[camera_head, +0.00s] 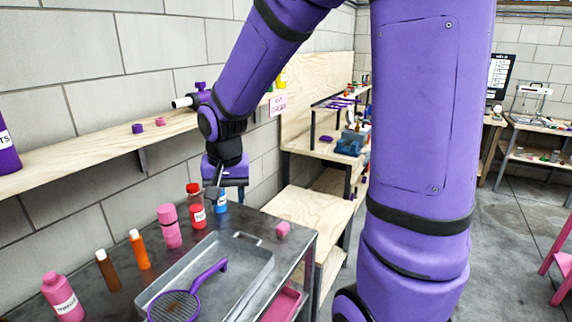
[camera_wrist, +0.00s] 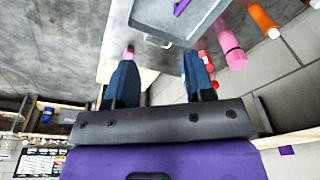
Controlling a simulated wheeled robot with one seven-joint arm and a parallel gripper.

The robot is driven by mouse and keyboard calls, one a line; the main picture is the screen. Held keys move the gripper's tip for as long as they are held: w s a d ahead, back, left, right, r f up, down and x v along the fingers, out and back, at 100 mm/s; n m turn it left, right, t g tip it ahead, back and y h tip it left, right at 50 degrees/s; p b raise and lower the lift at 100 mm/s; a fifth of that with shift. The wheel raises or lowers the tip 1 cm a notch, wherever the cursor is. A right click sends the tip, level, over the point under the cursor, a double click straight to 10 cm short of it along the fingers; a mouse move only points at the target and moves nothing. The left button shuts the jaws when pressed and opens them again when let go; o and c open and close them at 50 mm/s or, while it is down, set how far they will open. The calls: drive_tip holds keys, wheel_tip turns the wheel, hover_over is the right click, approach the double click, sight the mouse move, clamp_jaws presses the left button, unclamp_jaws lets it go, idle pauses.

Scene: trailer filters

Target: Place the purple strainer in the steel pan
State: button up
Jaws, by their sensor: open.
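The purple strainer (camera_head: 211,271) lies in the steel pan (camera_head: 262,262) on the dark metal table. Its round mesh head is toward the pan's near left side, and the frame's bottom edge cuts it off. Its handle points to the far right. In the wrist view, part of the steel pan (camera_wrist: 150,15) and a bit of the purple strainer (camera_wrist: 181,7) show at the top. My gripper (camera_head: 217,192) is above the table's far end, beyond the pan and apart from the strainer. In the wrist view my gripper (camera_wrist: 158,72) is open, with nothing between its fingers.
A red bottle (camera_head: 196,206), pink bottle (camera_head: 169,227), orange bottle (camera_head: 138,250) and brown bottle (camera_head: 107,270) line the table's wall side. A wooden shelf (camera_head: 95,143) runs along the wall beside my arm.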

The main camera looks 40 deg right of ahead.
drive_tip(key=s+r+n+t, duration=0.1)
drive_tip(key=s+r+n, duration=0.2)
drive_tip(key=s+r, duration=0.3)
drive_tip(key=s+r+n+t, duration=0.2)
drive_tip(key=s+r, duration=0.5)
drive_tip(key=s, duration=0.6)
drive_tip(key=shift+r+n+t, duration=0.3)
drive_tip(key=shift+n, duration=0.5)
